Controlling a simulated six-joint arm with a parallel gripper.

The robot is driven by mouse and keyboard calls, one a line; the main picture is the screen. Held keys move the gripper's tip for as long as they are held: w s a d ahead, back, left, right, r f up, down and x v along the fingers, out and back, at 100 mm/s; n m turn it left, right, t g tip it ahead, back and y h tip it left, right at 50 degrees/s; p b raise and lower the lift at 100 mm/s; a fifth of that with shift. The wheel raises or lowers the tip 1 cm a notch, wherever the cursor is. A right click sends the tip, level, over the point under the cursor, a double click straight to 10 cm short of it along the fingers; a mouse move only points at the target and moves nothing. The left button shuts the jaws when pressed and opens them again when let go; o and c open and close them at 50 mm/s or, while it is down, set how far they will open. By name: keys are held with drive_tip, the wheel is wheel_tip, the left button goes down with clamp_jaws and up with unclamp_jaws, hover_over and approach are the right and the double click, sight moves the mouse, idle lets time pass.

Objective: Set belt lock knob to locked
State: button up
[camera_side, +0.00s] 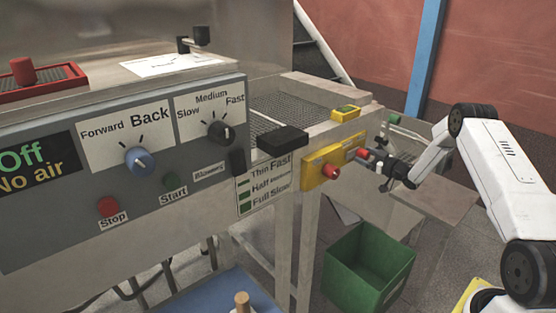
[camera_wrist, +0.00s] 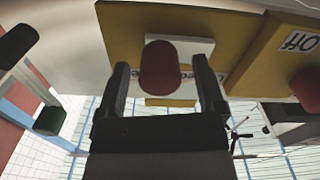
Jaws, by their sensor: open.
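The red belt lock knob (camera_wrist: 160,68) stands out from a yellow plate (camera_wrist: 120,35) in the wrist view, with a white label behind it. Its lettering is partly hidden, so I cannot read the setting. In the side view the knob (camera_side: 362,153) is small, at the right end of the machine. My gripper (camera_wrist: 161,66) is open, with one dark finger on each side of the knob; I cannot tell whether either finger touches it. In the side view my gripper (camera_side: 372,159) reaches in from the right at the knob.
A second red knob (camera_side: 332,171) on a nearer yellow box (camera_side: 314,174) sits close by on the left; the wrist view shows its "Off" label (camera_wrist: 299,41). A black block (camera_side: 283,140) juts from the machine. A green bin (camera_side: 368,268) stands below on the floor.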

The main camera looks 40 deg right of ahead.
sight(350, 156)
drive_tip(key=shift+w, duration=0.2)
clamp_jaws()
idle(0.3)
drive_tip(key=shift+a, duration=2.3)
unclamp_jaws()
drive_tip(key=shift+s, duration=0.1)
